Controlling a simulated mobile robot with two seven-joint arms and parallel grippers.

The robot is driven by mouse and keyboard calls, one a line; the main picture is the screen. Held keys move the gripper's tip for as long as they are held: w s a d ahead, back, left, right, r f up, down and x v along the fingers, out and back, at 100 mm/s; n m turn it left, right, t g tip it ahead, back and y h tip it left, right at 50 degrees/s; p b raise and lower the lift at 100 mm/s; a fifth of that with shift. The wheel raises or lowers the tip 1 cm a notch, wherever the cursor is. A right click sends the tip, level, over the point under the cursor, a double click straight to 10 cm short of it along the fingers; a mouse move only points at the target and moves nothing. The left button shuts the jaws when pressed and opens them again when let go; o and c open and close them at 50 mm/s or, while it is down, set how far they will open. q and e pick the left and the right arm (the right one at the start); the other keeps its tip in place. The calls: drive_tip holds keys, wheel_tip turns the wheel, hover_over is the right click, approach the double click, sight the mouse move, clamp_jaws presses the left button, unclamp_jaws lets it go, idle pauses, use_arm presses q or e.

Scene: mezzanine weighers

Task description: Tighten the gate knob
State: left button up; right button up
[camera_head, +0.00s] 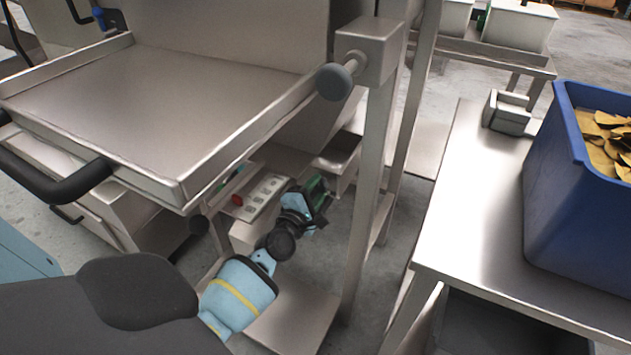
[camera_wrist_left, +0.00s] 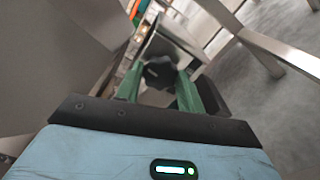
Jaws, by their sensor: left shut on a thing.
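My left gripper (camera_head: 322,188) reaches in under the steel machine, beside the upright post. In the left wrist view its green fingers (camera_wrist_left: 158,92) are shut on a dark, lobed knob (camera_wrist_left: 160,72). The knob sits between the fingertips, in front of a pale steel part. In the head view I cannot make out this knob; the gripper hides that spot. My right gripper is in neither view.
A steel tray with a black handle (camera_head: 62,188) overhangs my left arm. A post (camera_head: 372,160) with a grey round knob (camera_head: 336,82) stands right of the gripper. A control panel (camera_head: 262,196) is close left. A steel table (camera_head: 480,200) holds a blue bin (camera_head: 575,215).

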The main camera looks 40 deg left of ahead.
use_arm(q)
drive_tip(key=shift+m+p, duration=0.3)
drive_tip(key=shift+m, duration=0.7)
drive_tip(key=m+p, duration=0.1)
drive_tip(key=m, duration=0.1)
drive_tip(key=shift+m, duration=0.4)
drive_tip(key=m+p, duration=0.1)
drive_tip(key=m, duration=0.3)
drive_tip(key=shift+m+p, duration=0.45)
drive_tip(key=shift+m, duration=0.45)
drive_tip(key=o, duration=1)
drive_tip(key=shift+s, duration=0.1)
